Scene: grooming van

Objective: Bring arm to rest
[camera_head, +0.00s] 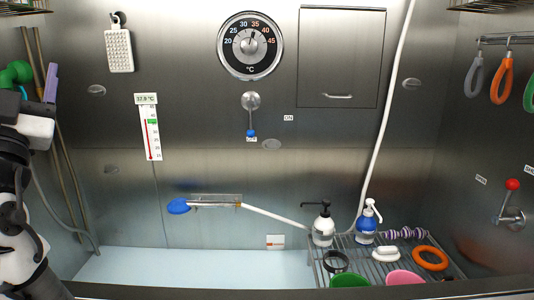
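My arm (18,195), black and white, stands at the left edge of the head view, partly cut off by the frame. A white block (36,131) shows at its upper end. I cannot make out the fingertips of my gripper, so I cannot tell whether it is open or shut. No object is clearly seen held in it.
A wire rack (385,268) at lower right holds a black-pump bottle (323,229), a blue bottle (365,228) and several rings and bowls. A blue-headed sprayer (180,206) sits on the back wall. A red-knobbed lever (512,185) is at right. The middle is clear.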

